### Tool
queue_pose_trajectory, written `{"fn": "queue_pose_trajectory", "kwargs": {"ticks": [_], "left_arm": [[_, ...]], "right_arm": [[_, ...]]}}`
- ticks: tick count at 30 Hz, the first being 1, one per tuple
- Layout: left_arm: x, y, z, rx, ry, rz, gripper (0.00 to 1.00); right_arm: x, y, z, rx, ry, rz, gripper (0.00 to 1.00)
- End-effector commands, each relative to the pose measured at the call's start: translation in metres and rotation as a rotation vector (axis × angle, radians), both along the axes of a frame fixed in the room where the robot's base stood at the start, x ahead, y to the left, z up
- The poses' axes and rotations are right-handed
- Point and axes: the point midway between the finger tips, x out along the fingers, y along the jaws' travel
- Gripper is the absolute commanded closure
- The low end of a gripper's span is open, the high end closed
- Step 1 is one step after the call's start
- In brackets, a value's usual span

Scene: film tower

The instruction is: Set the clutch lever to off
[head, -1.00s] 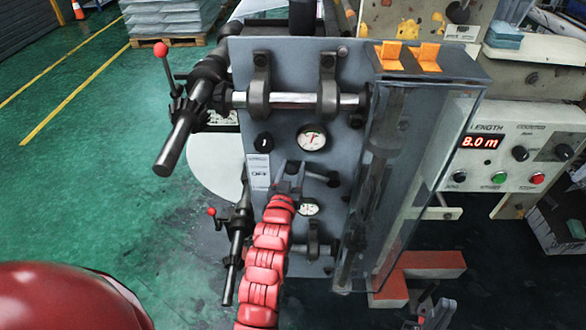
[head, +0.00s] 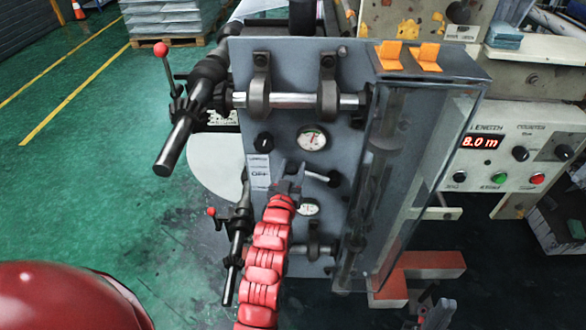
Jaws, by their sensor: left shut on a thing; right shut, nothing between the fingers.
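The clutch lever (head: 317,176) is on the grey front panel of the machine, below the upper round gauge. Its light rod and dark knob stick out to the right of my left gripper. My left gripper (head: 288,179) is shut on the lever, at the top of the red arm. It hides the lever's left part. A white label plate (head: 259,173) with the word OFF is just left of the gripper. My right gripper (head: 436,314) is at the bottom edge, low and right of the panel, shut and empty, only partly seen.
Two gauges (head: 312,138) and a black knob (head: 264,142) are close to the lever. A clear guard (head: 425,180) stands right of it. Red-knobbed levers (head: 161,49) jut from the left side. A control box (head: 500,165) reads 8.0 m. Green floor at left is open.

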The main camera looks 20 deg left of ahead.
Motion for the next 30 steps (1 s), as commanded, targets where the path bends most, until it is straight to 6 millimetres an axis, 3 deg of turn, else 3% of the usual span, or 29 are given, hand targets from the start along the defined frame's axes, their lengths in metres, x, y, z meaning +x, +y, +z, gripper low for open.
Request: {"fn": "queue_pose_trajectory", "kwargs": {"ticks": [13, 30], "left_arm": [[-0.001, -0.001, -0.015, -0.035, 0.008, -0.003, 1.00], [-0.002, 0.006, -0.060, -0.372, -0.092, -0.003, 1.00]], "right_arm": [[0.000, 0.000, -0.008, 0.000, 0.000, 0.000, 1.00], [0.000, 0.000, -0.060, 0.000, 0.000, 0.000, 1.00]]}}
